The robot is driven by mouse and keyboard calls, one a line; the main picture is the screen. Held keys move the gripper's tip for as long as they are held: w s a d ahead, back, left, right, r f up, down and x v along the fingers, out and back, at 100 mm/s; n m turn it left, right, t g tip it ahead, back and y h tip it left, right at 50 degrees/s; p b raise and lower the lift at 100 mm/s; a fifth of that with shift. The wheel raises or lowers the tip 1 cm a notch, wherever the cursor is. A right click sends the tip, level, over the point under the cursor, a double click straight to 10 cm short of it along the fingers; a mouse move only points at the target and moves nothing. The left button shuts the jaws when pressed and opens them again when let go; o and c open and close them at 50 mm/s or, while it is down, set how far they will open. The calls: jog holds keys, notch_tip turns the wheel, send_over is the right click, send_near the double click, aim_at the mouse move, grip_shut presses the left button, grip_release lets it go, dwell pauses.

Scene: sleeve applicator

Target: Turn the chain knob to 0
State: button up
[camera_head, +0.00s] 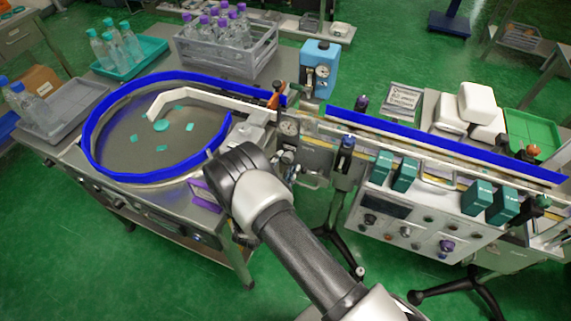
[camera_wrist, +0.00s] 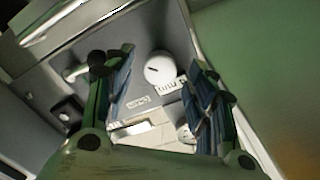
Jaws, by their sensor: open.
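The depth gap cannot be told. In the head view my wrist hides the knob and most of my gripper.
A turntable (camera_head: 190,182) with a blue rim (camera_head: 90,130) stands left of my arm. A conveyor with a blue rail (camera_head: 440,148) and a control box (camera_head: 400,236) stand to the right. In the wrist view, a handle (camera_wrist: 75,72) and a black fitting (camera_wrist: 67,112) are left of the knob.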

jog(key=shift+x, duration=0.9)
jog(key=c, duration=1.1)
jog(key=shift+n, duration=0.4)
